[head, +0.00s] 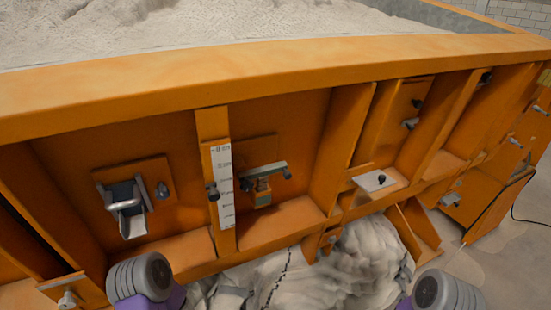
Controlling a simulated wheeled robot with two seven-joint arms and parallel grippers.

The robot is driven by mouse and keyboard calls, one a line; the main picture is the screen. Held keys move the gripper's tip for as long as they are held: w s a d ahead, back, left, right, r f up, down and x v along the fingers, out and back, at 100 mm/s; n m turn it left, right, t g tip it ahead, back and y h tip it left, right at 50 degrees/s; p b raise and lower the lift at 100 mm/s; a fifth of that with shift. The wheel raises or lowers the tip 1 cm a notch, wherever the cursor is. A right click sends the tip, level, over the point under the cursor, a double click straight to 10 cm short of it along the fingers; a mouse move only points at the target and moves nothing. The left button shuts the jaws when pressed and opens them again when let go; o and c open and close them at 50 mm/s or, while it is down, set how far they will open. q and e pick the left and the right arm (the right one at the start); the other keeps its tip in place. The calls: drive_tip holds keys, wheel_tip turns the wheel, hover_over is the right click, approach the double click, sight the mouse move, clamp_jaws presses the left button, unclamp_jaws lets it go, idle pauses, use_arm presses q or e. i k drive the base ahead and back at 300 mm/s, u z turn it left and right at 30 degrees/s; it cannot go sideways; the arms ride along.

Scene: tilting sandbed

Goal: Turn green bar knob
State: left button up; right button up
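A grey-green bar knob (264,174) sits on an orange plate in the middle panel of the orange sandbed wall. The bar lies roughly level, tilted slightly up to the right, with a dark rounded end at the right. A small greenish-yellow block (263,191) shows just below it. Nothing touches the bar. Neither my left nor my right gripper shows; only grey and purple parts of my arms show at the bottom left and bottom right.
A white scale strip (225,185) with a dark knob is left of the bar. A metal latch (127,205) sits farther left. Sand (200,25) fills the bed above. Pale crumpled material (350,262) lies below.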

sight(247, 185)
drive_tip(key=z, duration=1.4)
drive_tip(key=k, duration=1.05)
drive_tip(key=u, duration=1.2)
drive_tip(key=i, duration=0.5)
drive_tip(key=z, duration=0.05)
